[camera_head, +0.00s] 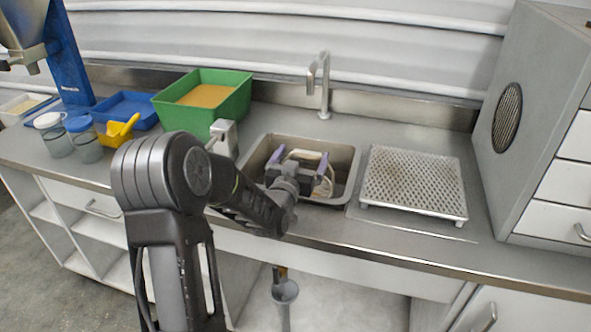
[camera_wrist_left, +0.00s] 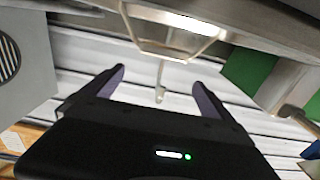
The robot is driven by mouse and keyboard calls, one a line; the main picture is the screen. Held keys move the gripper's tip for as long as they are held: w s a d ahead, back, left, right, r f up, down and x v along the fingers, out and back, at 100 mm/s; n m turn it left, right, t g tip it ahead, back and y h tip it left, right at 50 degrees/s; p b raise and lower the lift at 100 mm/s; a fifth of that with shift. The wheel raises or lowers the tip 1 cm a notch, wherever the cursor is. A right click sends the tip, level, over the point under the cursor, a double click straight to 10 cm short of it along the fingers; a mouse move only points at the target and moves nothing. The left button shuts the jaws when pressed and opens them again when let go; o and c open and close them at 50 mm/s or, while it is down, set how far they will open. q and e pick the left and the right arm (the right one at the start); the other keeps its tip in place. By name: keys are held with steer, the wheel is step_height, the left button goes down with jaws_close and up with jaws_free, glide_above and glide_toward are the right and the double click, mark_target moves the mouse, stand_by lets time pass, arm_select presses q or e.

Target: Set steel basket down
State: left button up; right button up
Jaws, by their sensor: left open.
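My left gripper (camera_head: 300,164) is over the sink (camera_head: 345,159), with its two purple-tipped fingers spread apart. A pale loop, which looks like the steel basket's handle (camera_head: 305,154), shows between and beyond the fingers. In the left wrist view the fingers of the left gripper (camera_wrist_left: 160,88) stand wide apart, and the thin metal handle frame (camera_wrist_left: 165,56) lies ahead of them, with no finger closed on it. The basket's body is largely hidden by the gripper and the sink walls. My right gripper is not in view.
A perforated metal rack (camera_head: 415,182) stands right of the sink, its top empty. A tap (camera_head: 323,85) rises behind the sink. A green tub (camera_head: 225,108) stands to the left, with a blue tray (camera_head: 128,108) and a yellow scoop (camera_head: 121,131) beyond. A grey cabinet (camera_head: 545,90) bounds the right.

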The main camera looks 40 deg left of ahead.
arm_select(q)
steer(key=v, duration=0.6)
steer(key=shift+s+b, duration=0.15)
steer(key=shift+b, duration=0.15)
steer(key=shift+r, duration=0.15)
